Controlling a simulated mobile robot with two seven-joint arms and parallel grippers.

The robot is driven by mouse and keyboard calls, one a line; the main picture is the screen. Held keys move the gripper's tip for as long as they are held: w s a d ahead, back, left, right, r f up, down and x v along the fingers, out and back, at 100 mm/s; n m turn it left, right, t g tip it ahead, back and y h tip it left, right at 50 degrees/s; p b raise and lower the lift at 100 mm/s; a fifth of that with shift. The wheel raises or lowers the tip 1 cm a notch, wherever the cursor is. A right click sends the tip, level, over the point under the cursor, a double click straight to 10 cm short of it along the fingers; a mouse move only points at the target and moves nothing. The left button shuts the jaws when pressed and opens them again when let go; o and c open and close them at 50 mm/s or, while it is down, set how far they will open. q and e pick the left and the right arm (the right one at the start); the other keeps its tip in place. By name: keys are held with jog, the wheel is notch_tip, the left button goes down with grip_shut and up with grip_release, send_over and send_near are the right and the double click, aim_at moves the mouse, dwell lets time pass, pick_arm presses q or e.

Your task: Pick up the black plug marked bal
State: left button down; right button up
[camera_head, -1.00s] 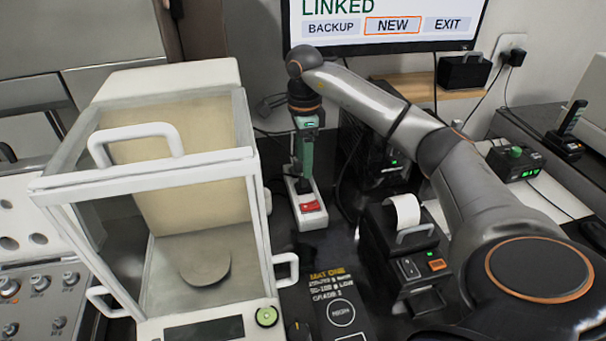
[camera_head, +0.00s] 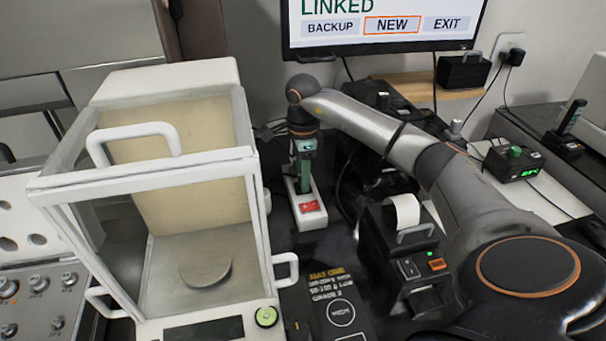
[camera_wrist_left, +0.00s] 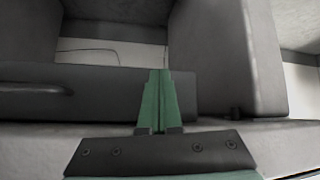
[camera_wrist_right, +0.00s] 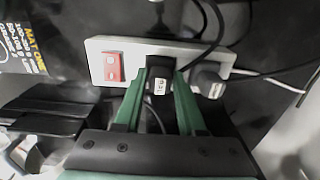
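A black plug (camera_wrist_right: 160,84) with a small white label sits in the white power strip (camera_wrist_right: 125,48) in the right wrist view; I cannot read the label surely. My right gripper (camera_wrist_right: 160,92) is open, with its green fingers on either side of this plug. I cannot tell whether they touch it. In the head view the right gripper (camera_head: 304,185) points down at the strip (camera_head: 313,214) and hides the plug. My left gripper (camera_wrist_left: 160,90) is shut and empty, outside the head view.
The strip's red switch (camera_wrist_right: 114,66) is left of the plug. A glass-walled balance (camera_head: 150,200) stands left of the right gripper. A label printer (camera_head: 405,255) stands right of it. A black mat (camera_head: 325,305) lies in front. Cables run around the strip.

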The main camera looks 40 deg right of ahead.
grip_shut()
jog(key=shift+r, duration=0.15)
